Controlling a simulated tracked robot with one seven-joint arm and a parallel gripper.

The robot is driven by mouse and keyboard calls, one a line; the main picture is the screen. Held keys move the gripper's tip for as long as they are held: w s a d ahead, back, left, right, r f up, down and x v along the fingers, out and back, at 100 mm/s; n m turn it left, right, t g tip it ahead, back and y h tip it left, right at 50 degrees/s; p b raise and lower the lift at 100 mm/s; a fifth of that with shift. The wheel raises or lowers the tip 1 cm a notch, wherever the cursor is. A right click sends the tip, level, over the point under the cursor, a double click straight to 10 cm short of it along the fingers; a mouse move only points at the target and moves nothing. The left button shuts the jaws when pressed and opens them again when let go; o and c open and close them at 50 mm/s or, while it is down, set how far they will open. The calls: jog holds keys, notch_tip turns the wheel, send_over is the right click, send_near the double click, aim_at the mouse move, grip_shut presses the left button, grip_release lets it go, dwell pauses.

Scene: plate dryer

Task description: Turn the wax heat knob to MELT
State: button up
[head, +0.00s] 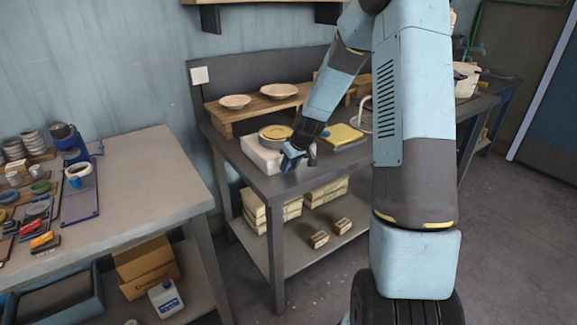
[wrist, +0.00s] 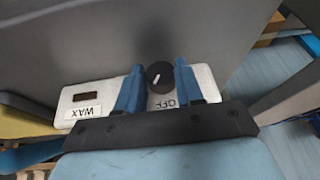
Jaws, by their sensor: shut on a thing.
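The wax heater (head: 258,154) is a white box with a round yellow pan on top, on the dark table in the head view. In the wrist view its white front panel (wrist: 208,78) shows upside down, with a WAX label (wrist: 83,112) and an OFF label (wrist: 168,103). The black heat knob (wrist: 160,76) has a white pointer mark, slanting towards the lower left of that picture. My gripper (head: 297,155) is at the heater's front. Its blue fingers (wrist: 160,68) are shut on the knob, one on either side. No MELT marking is visible; the fingers cover parts of the panel.
A yellow block or tray (head: 341,135) lies right of the heater. A lower shelf holds pale stacked blocks (head: 326,192). A cluttered grey table (head: 140,182) stands to the left, across a gap.

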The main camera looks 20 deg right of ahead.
jog(key=shift+c, duration=1.2)
jog(key=shift+s+d+f+g+y, duration=0.15)
jog(key=shift+g+y, duration=0.25)
jog(key=shift+y, duration=0.7)
jog(key=shift+d+m+g+y, duration=0.1)
jog(key=shift+m+g+y, duration=0.3)
jog(key=shift+y, duration=0.5)
jog(key=o, duration=1)
jog(key=shift+w+d, duration=0.15)
jog(key=shift+w, duration=0.05)
